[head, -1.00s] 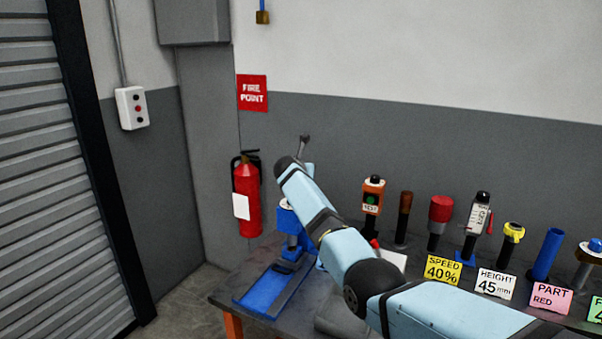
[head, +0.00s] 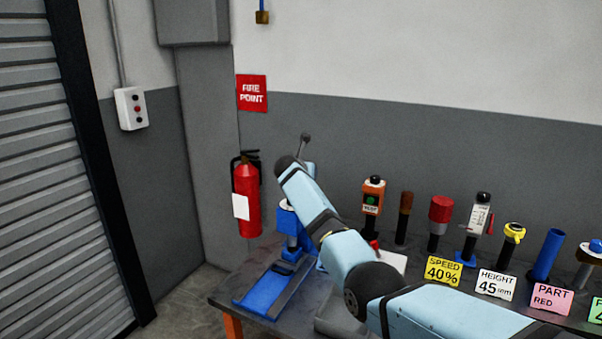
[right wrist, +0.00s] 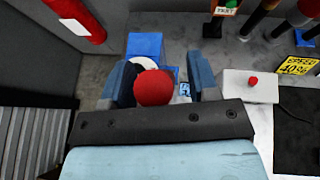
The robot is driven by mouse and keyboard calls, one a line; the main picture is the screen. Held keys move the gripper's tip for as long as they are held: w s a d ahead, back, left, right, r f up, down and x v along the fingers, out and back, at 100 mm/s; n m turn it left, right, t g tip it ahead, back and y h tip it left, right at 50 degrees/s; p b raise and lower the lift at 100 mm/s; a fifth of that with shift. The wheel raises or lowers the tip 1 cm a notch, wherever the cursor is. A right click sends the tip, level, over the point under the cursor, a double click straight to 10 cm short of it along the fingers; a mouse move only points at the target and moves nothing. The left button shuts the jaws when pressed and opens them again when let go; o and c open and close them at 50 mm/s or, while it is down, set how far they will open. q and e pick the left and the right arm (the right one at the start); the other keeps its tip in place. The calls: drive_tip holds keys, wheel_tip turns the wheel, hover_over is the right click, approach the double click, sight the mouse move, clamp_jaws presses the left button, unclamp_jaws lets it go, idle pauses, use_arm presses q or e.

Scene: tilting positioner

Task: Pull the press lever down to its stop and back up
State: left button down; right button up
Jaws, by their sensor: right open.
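The blue press (head: 287,219) stands at the left end of the bench, its blue base (head: 262,292) reaching toward the front edge. Its blue body also shows in the right wrist view (right wrist: 144,44). A red ball knob (right wrist: 154,87), seemingly the press lever's, sits between the fingers of my right gripper (right wrist: 161,82). The fingers are open, one on each side of the knob; I cannot tell whether either touches it. In the head view my right arm hides the gripper and the red knob. A thin grey rod (head: 305,146) rises behind the arm. My left gripper is not in view.
A white box with a red button (right wrist: 253,82) lies right of the gripper. Several upright tools and label cards, such as the yellow speed card (head: 443,270), line the bench to the right. A fire extinguisher (head: 247,200) is behind left.

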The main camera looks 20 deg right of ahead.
drive_tip(key=b+v, duration=0.1)
drive_tip(key=v, duration=1.2)
drive_tip(key=shift+s+b, duration=0.2)
drive_tip(key=shift+b, duration=0.2)
drive_tip(key=shift+r, duration=0.15)
drive_tip(key=s+a+f+m+y, duration=0.1)
drive_tip(key=s+f+m+y, duration=0.15)
drive_tip(key=s+f, duration=0.65)
drive_tip(key=s+a+f+m+t+y, duration=0.15)
drive_tip(key=s+f+m, duration=0.25)
drive_tip(key=f, duration=1)
drive_tip(key=s+a+f+m+y, duration=0.2)
drive_tip(key=s+f+m, duration=0.3)
drive_tip(key=f, duration=0.7)
drive_tip(key=s+a+f+m+y, duration=0.1)
drive_tip(key=s+f+m+y, duration=0.1)
drive_tip(key=s, duration=0.9)
drive_tip(key=s+a+f+m+y, duration=0.1)
drive_tip(key=s+a+f+m, duration=0.1)
drive_tip(key=s+f+m, duration=0.2)
drive_tip(key=s+a+f+m+y, duration=0.2)
drive_tip(key=s+m, duration=0.6)
drive_tip(key=s, duration=1)
drive_tip(key=shift+s+a+f+y, duration=0.2)
drive_tip(key=shift+s+f+y, duration=0.1)
drive_tip(key=shift+s+f, duration=0.1)
